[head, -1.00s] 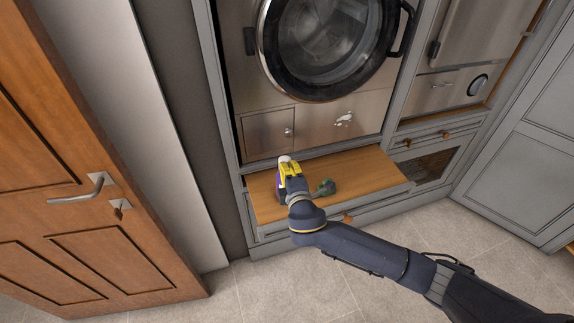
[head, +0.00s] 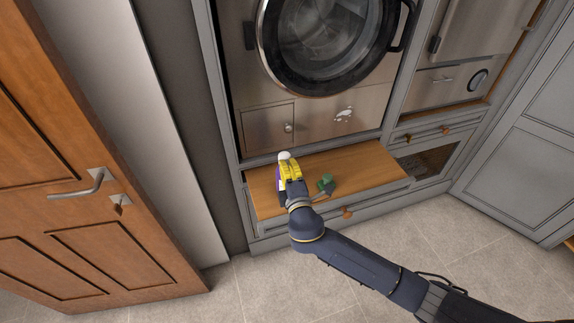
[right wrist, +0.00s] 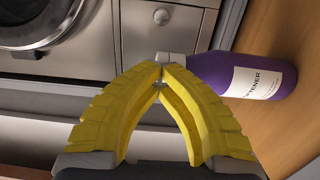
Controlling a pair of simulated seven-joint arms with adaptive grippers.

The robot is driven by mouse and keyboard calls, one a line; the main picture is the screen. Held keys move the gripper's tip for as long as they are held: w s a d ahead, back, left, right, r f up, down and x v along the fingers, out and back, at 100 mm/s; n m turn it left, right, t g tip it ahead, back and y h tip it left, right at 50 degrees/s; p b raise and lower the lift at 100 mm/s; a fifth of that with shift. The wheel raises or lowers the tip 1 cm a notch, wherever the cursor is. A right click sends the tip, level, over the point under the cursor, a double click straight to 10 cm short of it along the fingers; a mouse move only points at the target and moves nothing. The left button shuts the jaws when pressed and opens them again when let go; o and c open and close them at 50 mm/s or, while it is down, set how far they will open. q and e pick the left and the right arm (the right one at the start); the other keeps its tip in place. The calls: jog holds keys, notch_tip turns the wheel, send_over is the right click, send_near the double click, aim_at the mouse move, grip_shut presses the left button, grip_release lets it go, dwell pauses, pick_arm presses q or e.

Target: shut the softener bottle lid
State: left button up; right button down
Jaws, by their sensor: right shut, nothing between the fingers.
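The softener bottle (right wrist: 255,76) is purple with a white label. In the right wrist view it shows to the right of my fingers, its narrow end hidden behind them. In the head view a white lid (head: 284,155) shows just beyond my right gripper (head: 289,167), which covers most of the bottle. My right gripper (right wrist: 161,72) has yellow fingers, tips together and empty. A small pale piece shows at the tips; I cannot tell whether it is the lid or part of the gripper. Whether the lid is open or touched is unclear. My left gripper is not in view.
The bottle stands on a wooden pull-out shelf (head: 370,167) below a washing machine (head: 322,45). A small green object (head: 325,182) is on the shelf right of the gripper. The shelf's right part is clear. A wooden door (head: 70,190) stands at the left.

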jog(key=c, duration=2.2)
grip_release()
jog(key=c, duration=1.6)
grip_release()
jog(key=s, duration=0.4)
jog(key=s+d, duration=0.1)
jog(key=s, duration=0.3)
jog(key=s+d, duration=0.1)
jog(key=s, duration=0.2)
jog(key=shift+s+d+f, duration=0.15)
jog(key=shift+s, duration=0.25)
jog(key=shift+d, duration=0.1)
